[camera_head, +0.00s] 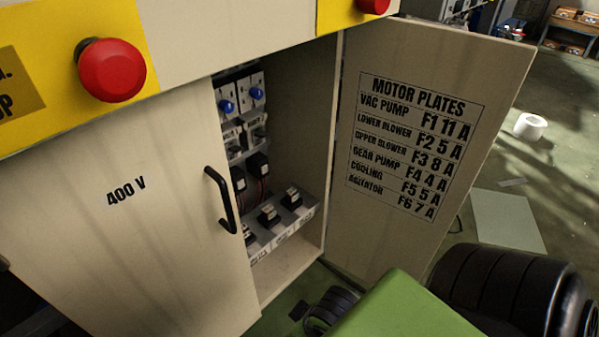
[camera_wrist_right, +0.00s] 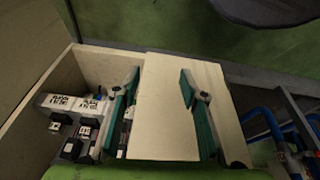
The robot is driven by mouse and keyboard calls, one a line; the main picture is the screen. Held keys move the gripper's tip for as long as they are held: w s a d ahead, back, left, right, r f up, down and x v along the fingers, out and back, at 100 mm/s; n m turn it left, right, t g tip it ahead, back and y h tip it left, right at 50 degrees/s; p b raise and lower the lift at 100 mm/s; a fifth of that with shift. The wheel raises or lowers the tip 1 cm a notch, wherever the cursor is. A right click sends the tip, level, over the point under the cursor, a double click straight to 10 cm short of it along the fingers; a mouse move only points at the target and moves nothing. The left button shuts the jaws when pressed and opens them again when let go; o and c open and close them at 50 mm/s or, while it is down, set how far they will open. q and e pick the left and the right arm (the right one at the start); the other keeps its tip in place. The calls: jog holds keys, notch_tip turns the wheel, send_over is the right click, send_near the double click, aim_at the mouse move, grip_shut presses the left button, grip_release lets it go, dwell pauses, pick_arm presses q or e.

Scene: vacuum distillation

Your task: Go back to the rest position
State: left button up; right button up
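My right gripper (camera_wrist_right: 160,116) shows in the right wrist view. Its two green-padded fingers stand wide apart, with a beige panel (camera_wrist_right: 168,130) behind them and nothing visibly clasped between them. In the head view I cannot make out the right gripper's fingers. The left gripper is in neither view. The 400 V cabinet (camera_head: 130,235) fills the left of the head view. Its left door is shut, with a black handle (camera_head: 221,200). Its right door (camera_head: 420,125) is swung open and bears the motor plates list.
Fuse holders (camera_head: 268,214) and blue-knobbed devices (camera_head: 257,94) sit inside the cabinet. A red button (camera_head: 112,70) juts from its upper panel. A white roll (camera_head: 530,126) lies on the floor at the right. Blue pipes (camera_wrist_right: 272,140) stand right in the wrist view.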

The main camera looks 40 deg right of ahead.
dwell(0.5)
